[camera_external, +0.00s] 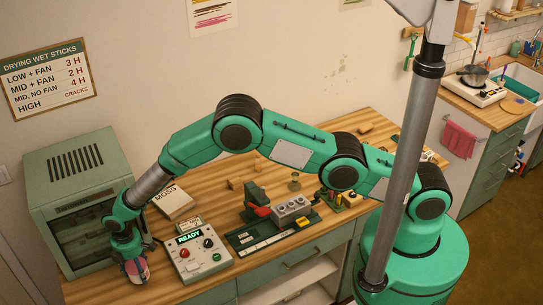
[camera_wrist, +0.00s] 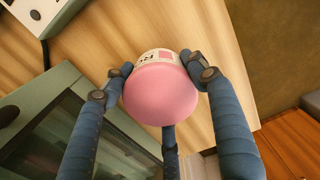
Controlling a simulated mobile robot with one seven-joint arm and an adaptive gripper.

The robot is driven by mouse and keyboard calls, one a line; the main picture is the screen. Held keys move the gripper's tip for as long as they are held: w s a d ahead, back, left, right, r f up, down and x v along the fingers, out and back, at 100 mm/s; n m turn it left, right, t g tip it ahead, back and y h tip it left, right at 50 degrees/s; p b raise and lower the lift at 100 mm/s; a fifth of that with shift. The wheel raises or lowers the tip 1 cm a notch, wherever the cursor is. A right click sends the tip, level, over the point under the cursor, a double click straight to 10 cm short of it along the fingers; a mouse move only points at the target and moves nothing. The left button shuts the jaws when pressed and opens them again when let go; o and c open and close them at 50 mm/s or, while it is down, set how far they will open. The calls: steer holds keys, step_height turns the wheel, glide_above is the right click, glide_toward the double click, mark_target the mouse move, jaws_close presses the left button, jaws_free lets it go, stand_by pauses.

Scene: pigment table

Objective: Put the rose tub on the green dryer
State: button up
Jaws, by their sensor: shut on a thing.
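The rose tub (camera_wrist: 160,95) is a pink, rounded tub with a white label at its top edge in the wrist view. My gripper (camera_wrist: 166,88) has its blue fingers closed around it. In the external view the tub (camera_external: 136,271) shows as a small pink patch, held by my gripper (camera_external: 130,262) low in front of the dryer. The green dryer (camera_external: 72,167) is a box with a slotted top and a glass front, at the left end of the table. It also shows in the wrist view (camera_wrist: 48,120). Whether the tub touches the table is unclear.
On the wooden table (camera_external: 222,272) a control box reading READY (camera_external: 190,255), a box marked MOSS (camera_external: 173,203) and a green press-like device (camera_external: 270,220) stand right of my gripper. The table's front edge is close to the tub. The dryer's top looks clear.

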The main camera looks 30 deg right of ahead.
steer(key=shift+f, duration=1.5)
steer(key=shift+f, duration=0.1)
steer(key=o, duration=1.5)
steer(key=shift+c, duration=0.2)
steer(key=shift+r+b, duration=0.6)
steer(key=shift+r, duration=5.5)
